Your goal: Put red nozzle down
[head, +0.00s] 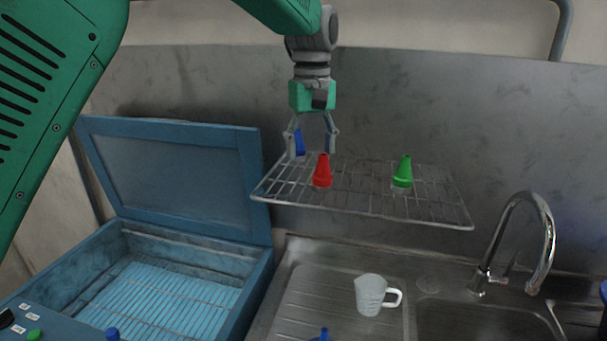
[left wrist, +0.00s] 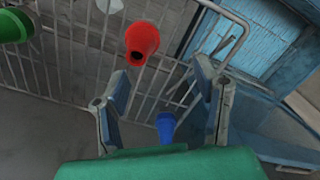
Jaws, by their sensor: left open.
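The red nozzle (head: 322,172) stands upright on the wire rack (head: 285,190); it also shows in the left wrist view (left wrist: 142,40). My left gripper (head: 312,153) is open and empty, just above and behind the red nozzle, fingers pointing down. Its fingers also show apart in the left wrist view (left wrist: 162,80), with the red nozzle beyond their tips and not held. A blue nozzle (head: 299,143) is partly hidden by the left finger; it also shows in the left wrist view (left wrist: 166,126). My right gripper is not in view.
A green nozzle (head: 402,172) stands on the rack's right part, with bare wires between it and the red one. Below are an open blue box (head: 185,250), a steel sink (head: 460,320), a curved tap (head: 545,230) and a white cup (head: 369,294). A grey wall is behind.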

